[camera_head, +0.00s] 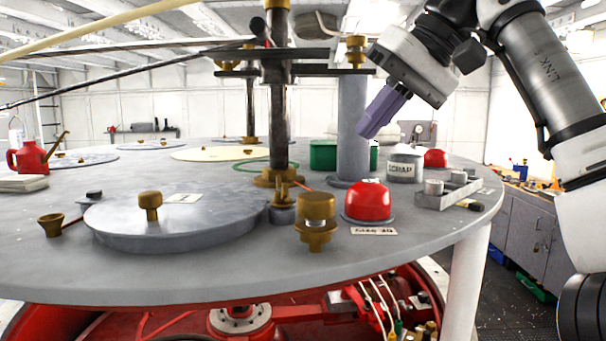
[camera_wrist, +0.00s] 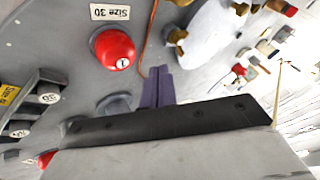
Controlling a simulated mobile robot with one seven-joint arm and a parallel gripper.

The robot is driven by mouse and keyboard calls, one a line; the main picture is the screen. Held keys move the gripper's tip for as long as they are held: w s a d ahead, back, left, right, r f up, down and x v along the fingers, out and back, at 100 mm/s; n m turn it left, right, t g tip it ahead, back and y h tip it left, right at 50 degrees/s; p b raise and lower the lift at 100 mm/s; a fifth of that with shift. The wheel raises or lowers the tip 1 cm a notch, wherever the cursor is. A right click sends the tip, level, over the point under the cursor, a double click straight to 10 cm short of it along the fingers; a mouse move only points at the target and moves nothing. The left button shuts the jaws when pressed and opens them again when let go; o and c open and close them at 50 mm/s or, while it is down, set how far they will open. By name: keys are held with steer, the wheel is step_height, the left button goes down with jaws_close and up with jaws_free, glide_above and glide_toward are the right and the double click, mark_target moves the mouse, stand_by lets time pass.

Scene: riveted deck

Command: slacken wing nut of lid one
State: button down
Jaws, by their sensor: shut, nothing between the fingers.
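A large round grey lid (camera_head: 180,226) lies on the deck at the front left of the head view, with a brass knob (camera_head: 150,204) and a small label on top. I cannot read a lid number there. A brass fitting (camera_head: 283,190) on a grey block stands at the lid's right edge; it may be the wing nut, but its shape is too small to tell. My gripper (camera_head: 368,131) is shut and empty, raised above the deck to the right of the lid. In the wrist view, its purple fingers (camera_wrist: 158,90) are together and touch no fitting that I can make out.
A red dome (camera_head: 368,201) and a larger brass fitting (camera_head: 316,222) stand at the front edge. A dark vertical post (camera_head: 276,110) and a grey column (camera_head: 352,130) rise between lid and gripper. A grey pot (camera_head: 405,167) and a slotted block (camera_head: 447,191) stand right.

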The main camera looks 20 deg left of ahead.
glide_toward(287, 198)
steer(key=w+f, duration=0.2)
steer(key=f+b, duration=0.1)
steer(key=f, duration=0.1)
steer(key=shift+w+d, duration=0.25)
steer(key=shift+w, duration=0.15)
steer(key=s+a, duration=0.1)
steer(key=a+p, duration=0.1)
steer(key=shift+s+a, duration=0.4)
steer(key=shift+s+a+f, duration=0.1)
steer(key=shift+s+a, duration=0.15)
steer(key=shift+a, duration=0.15)
